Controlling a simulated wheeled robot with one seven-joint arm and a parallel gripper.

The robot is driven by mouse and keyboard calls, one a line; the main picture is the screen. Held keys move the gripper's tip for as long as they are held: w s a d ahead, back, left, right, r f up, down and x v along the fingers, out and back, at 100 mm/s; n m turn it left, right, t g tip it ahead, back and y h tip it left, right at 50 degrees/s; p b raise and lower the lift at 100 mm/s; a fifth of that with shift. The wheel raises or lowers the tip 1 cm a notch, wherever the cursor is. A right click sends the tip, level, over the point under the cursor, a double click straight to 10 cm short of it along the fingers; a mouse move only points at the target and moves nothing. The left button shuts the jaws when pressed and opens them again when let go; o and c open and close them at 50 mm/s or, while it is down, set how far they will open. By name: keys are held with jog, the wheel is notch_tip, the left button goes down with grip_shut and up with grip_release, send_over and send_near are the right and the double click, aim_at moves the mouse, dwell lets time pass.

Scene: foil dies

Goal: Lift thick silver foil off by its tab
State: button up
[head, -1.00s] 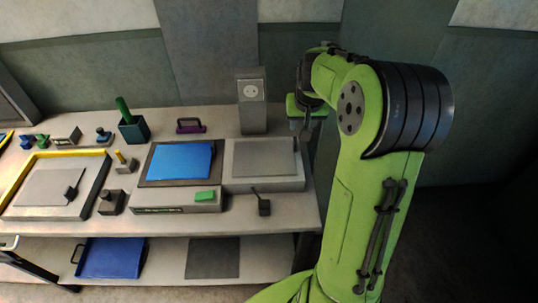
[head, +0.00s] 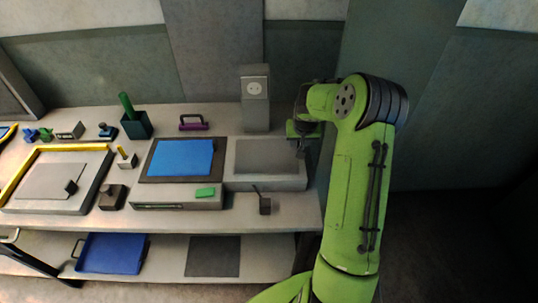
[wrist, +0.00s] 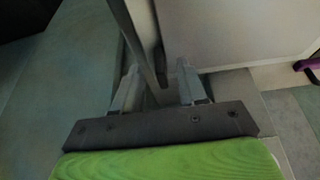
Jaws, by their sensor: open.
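A silver-grey sheet (head: 267,155) lies on top of the grey block (head: 265,182) at the right end of the bench. I cannot tell from the pictures which sheet is the thick one. My gripper (head: 301,150) is at the right edge of the right block. In the wrist view my gripper (wrist: 160,88) is open, with a dark strip between or just beyond its fingers. A pale flat surface (wrist: 230,30) is beside it.
A die with a blue sheet (head: 182,158) and a green pad (head: 205,192) stands left of the block. A grey socket box (head: 255,100) and a purple handle (head: 193,123) stand behind. A small black piece with a rod (head: 264,206) stands in front.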

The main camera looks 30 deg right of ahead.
grip_shut()
dwell(1.4)
